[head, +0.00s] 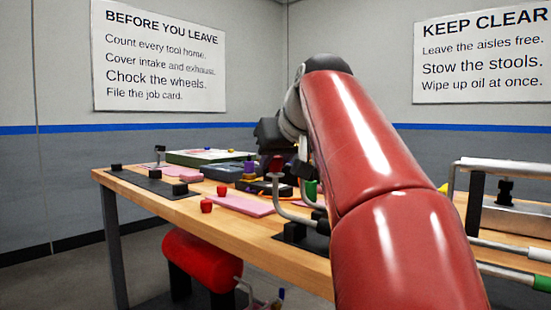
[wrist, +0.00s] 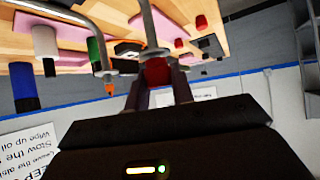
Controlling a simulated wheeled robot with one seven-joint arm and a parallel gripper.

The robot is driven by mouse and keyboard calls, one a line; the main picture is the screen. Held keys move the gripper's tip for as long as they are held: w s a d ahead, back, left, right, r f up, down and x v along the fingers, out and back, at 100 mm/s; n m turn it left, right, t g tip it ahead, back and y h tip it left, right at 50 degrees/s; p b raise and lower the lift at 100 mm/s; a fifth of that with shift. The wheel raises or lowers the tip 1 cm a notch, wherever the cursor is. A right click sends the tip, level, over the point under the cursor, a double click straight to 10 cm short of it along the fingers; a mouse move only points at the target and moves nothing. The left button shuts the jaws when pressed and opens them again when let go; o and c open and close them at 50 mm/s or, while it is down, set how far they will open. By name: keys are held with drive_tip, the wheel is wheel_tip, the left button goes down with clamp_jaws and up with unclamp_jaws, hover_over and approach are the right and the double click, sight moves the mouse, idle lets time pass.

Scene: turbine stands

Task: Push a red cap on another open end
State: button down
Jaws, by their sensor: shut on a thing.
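My gripper (wrist: 158,80) is shut on a red cap (wrist: 156,71), which sits between the two fingers in the wrist view. The cap is lined up with the end of a bent metal tube (wrist: 148,25) and appears to meet it; how far it sits on the tube I cannot tell. In the head view the held cap (head: 277,164) is at the upright end of the bent tube (head: 279,195). A second bent tube (wrist: 94,35) stands beside it in the wrist view. Two loose red caps (head: 206,206) (head: 221,191) stand on the wooden table (head: 140,185).
Pink mats (head: 240,205) and a dark mat with black blocks (head: 150,182) lie on the table. A metal frame (head: 515,215) stands at right. A red tank (head: 205,262) is under the table.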

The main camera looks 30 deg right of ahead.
sight(278, 157)
drive_tip(key=shift+f, duration=0.6)
drive_tip(key=c, duration=1.4)
unclamp_jaws()
drive_tip(key=shift+w, duration=0.1)
drive_tip(key=o, duration=0.4)
drive_tip(key=shift+r, duration=0.25)
drive_tip(key=shift+o, duration=0.2)
drive_tip(key=shift+r, duration=0.1)
drive_tip(key=shift+s+r+p, duration=0.4)
drive_tip(key=shift+s+r, duration=0.05)
drive_tip(key=shift+s, duration=0.15)
drive_tip(key=shift+p+v, duration=1.05)
drive_tip(key=shift+v, duration=1.7)
drive_tip(key=shift+s, duration=0.1)
